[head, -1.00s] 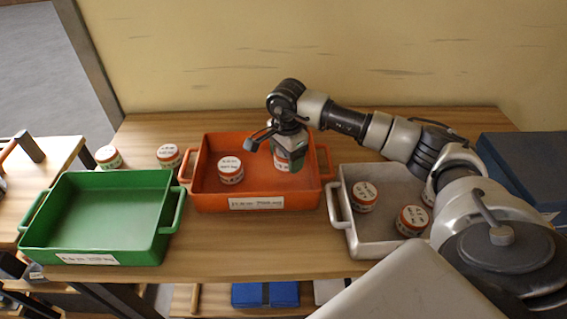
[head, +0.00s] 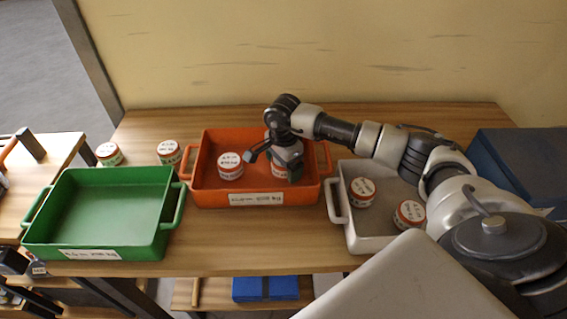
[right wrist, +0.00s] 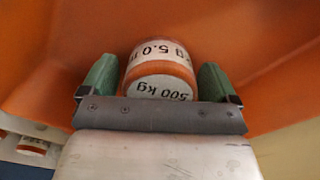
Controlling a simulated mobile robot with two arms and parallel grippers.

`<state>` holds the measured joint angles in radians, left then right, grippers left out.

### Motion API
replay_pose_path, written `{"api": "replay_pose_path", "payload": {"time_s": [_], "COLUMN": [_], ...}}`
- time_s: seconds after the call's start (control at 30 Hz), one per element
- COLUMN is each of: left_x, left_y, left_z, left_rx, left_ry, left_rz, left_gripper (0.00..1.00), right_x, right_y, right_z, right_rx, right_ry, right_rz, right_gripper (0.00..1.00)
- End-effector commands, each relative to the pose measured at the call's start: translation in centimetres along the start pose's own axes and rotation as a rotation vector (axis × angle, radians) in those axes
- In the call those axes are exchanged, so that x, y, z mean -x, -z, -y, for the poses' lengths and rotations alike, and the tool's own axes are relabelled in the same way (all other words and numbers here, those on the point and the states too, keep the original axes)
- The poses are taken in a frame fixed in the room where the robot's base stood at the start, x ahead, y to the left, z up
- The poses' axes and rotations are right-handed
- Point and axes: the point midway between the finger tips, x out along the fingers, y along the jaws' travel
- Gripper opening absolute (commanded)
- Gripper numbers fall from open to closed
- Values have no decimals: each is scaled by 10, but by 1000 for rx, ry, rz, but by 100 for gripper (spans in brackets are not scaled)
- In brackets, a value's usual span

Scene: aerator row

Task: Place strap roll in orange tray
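The orange tray (head: 205,197) stands in the middle of the wooden table. A strap roll (head: 231,165), white with orange-red bands and a printed label, stands upright in its left part. Another strap roll (head: 278,172) is in its right part, mostly hidden under my right gripper (head: 288,168). In the right wrist view this strap roll (right wrist: 160,70) lies between the two green fingers of my right gripper (right wrist: 158,78). A small gap shows on each side of it, so the gripper looks open around it. My left gripper is not in view.
An empty green tray (head: 65,215) stands at left, with two similar rolls (head: 109,153) (head: 169,152) behind it. A grey tray (head: 338,208) at right holds rolls (head: 362,191) (head: 410,214), partly beneath my right arm. A blue box (head: 520,165) stands far right.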

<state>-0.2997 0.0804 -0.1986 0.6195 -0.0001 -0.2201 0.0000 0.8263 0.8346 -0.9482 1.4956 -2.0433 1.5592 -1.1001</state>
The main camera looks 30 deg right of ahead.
Motion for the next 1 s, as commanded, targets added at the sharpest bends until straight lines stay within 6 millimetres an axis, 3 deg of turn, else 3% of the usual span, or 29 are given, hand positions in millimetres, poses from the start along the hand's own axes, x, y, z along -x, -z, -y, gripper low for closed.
{"api": "replay_pose_path", "payload": {"time_s": [0.27,0.43,0.8,1.0], "left_x": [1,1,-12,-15], "left_y": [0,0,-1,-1], "left_z": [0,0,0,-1], "left_rx": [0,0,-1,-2], "left_ry": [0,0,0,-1], "left_rz": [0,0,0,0], "left_gripper": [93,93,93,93], "right_x": [1,12,90,116], "right_y": [0,0,0,0], "right_z": [0,1,1,0], "right_rx": [0,-1,0,0], "right_ry": [0,3,5,2], "right_rz": [0,0,0,0], "right_gripper": [93,93,93,93]}}
